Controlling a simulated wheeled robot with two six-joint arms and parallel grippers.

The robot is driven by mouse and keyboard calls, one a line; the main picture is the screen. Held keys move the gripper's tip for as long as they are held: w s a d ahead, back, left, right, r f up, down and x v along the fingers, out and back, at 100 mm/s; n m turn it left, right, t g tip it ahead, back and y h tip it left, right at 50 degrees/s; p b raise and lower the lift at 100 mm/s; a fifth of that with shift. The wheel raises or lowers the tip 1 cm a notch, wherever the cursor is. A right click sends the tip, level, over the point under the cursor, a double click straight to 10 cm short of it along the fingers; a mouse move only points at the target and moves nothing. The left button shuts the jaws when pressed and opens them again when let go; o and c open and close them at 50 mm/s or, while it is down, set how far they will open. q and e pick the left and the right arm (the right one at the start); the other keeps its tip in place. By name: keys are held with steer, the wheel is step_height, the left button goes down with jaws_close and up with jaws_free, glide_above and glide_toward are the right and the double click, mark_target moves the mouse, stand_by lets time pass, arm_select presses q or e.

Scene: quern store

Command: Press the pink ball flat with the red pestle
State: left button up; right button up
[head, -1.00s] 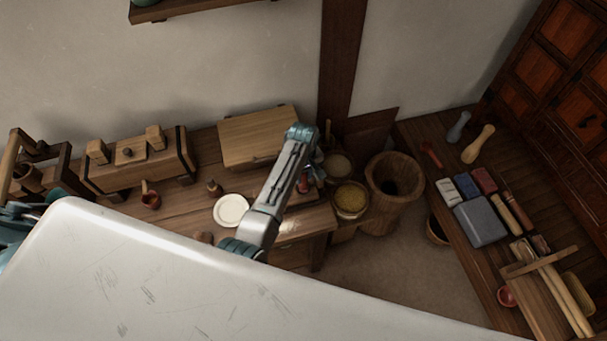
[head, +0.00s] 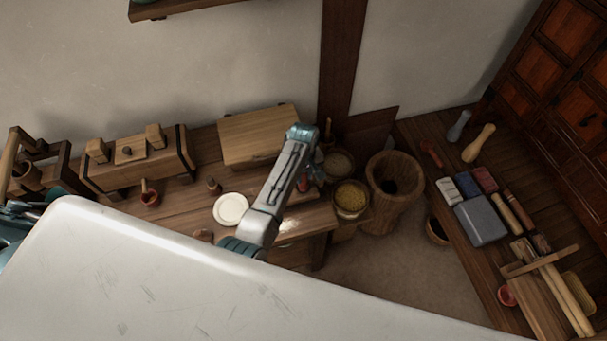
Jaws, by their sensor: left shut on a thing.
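I cannot make out the pink ball; that part of the table is covered by my arm. My right gripper does not show.
A white plate (head: 230,209) lies left of my arm, with a wooden board (head: 258,136) behind. A grain tub (head: 351,198) and tall wooden mortar (head: 396,187) stand right. Pestles and blocks lie on the right-hand table (head: 465,265).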

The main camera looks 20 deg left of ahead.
arm_select(q)
steer(key=shift+r, duration=0.15)
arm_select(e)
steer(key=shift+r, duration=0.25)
arm_select(q)
steer(key=shift+f, duration=0.2)
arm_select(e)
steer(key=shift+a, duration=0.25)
arm_select(q)
steer(key=shift+s+f, duration=0.1)
steer(key=shift+f, duration=0.05)
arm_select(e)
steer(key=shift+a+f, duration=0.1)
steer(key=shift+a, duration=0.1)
arm_select(q)
steer(key=shift+f, duration=0.2)
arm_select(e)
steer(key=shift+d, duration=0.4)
arm_select(q)
steer(key=shift+f, duration=0.2)
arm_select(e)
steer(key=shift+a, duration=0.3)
